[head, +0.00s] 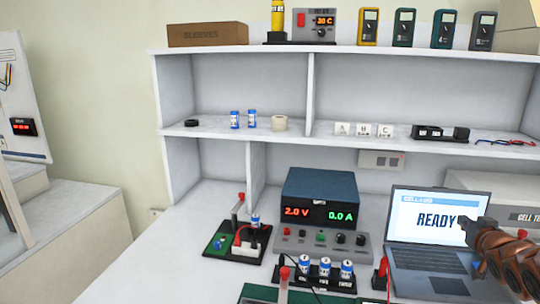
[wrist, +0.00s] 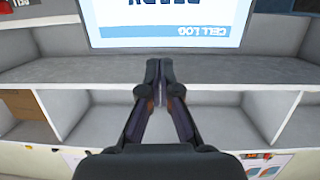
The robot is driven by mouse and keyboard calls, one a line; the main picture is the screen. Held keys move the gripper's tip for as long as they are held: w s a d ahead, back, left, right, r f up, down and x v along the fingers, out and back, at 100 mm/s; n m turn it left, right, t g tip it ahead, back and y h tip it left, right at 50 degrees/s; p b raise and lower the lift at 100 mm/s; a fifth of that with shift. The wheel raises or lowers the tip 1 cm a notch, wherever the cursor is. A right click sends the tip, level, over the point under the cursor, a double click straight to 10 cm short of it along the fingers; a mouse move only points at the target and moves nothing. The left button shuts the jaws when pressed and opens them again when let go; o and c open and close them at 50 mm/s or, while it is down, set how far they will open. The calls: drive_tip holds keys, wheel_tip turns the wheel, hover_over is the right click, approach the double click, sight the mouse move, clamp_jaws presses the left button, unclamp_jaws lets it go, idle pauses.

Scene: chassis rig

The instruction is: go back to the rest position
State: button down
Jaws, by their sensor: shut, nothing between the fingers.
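My gripper (wrist: 158,68) is shut, its two dark fingers meeting with nothing between them. In the head view my arm enters at the lower right, and its dark end (head: 474,231) overlaps the right edge of the laptop (head: 428,240). The laptop is open and its screen reads READY. In the wrist view the laptop screen (wrist: 170,22) appears upside down beyond the fingertips, with shelf compartments below it. I cannot tell the exact gap between the fingers and the laptop.
A power supply (head: 320,199) reads 2.0 V and 0.0 A. A holder with blue cells (head: 325,268) stands in front of it. A green board (head: 235,242) is to the left. Shelves (head: 230,160) rise behind. The bench's left front is clear.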

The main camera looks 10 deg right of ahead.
drive_tip(key=s+a+f+g+y, duration=0.1)
drive_tip(key=s+a+f+g, duration=0.2)
drive_tip(key=a, duration=0.6)
drive_tip(key=s+a+f+n+g+y, duration=0.1)
drive_tip(key=s+a+f+g, duration=0.2)
drive_tip(key=s+a, duration=0.4)
drive_tip(key=s+a+f+g+y, duration=0.1)
drive_tip(key=s+a+f+g, duration=0.2)
drive_tip(key=a, duration=0.9)
drive_tip(key=shift+s+f+g, duration=0.2)
drive_tip(key=shift+s+g, duration=0.3)
drive_tip(key=shift+s, duration=0.15)
drive_tip(key=shift+s+f+g, duration=0.2)
drive_tip(key=shift+s+g, duration=0.3)
drive_tip(key=shift+s, duration=0.1)
drive_tip(key=s+a+n+g+y, duration=0.1)
drive_tip(key=s+a+g, duration=0.2)
drive_tip(key=s+a, duration=0.5)
drive_tip(key=s+a+n+g+y, duration=0.25)
drive_tip(key=s+a, duration=0.25)
drive_tip(key=s, duration=0.6)
wheel_tip(320, 180, up, 13)
drive_tip(key=p, duration=1.2)
drive_tip(key=shift+w+a+f+m+h, duration=0.15)
drive_tip(key=shift+w+a+m+h, duration=0.1)
drive_tip(key=shift+w+m+h, duration=0.15)
